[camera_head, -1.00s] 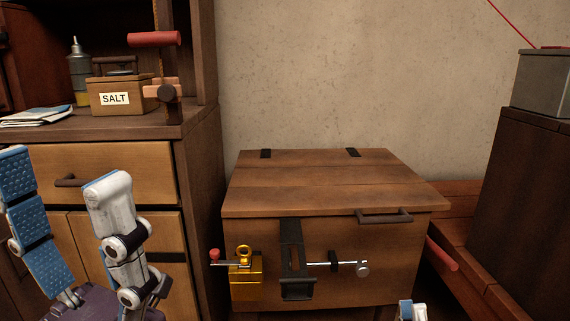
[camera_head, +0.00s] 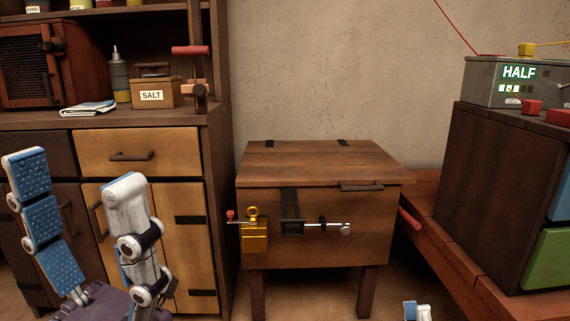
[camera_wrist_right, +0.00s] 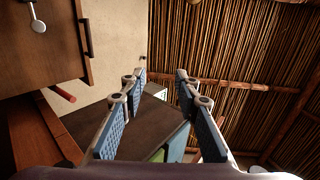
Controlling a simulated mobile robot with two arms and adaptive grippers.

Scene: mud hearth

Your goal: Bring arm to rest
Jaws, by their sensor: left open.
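My left gripper (camera_head: 75,165) is at the lower left of the head view, in front of the cabinet, with its blue-padded fingers spread wide and nothing between them. My right gripper shows only as a small blue and white tip (camera_head: 417,311) at the bottom edge of the head view. In the right wrist view my right gripper (camera_wrist_right: 160,75) has its fingers apart with empty space between them. The ceiling and a dark cabinet lie beyond the fingers there.
A wooden chest (camera_head: 318,160), lid down, stands on legs mid-view, with a gold padlock (camera_head: 254,235) and a bolt (camera_head: 325,225) on its front. A cabinet (camera_head: 137,138) stands left. A grey box (camera_head: 482,82) sits on a dark cabinet (camera_head: 480,190) right. Floor is partly visible.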

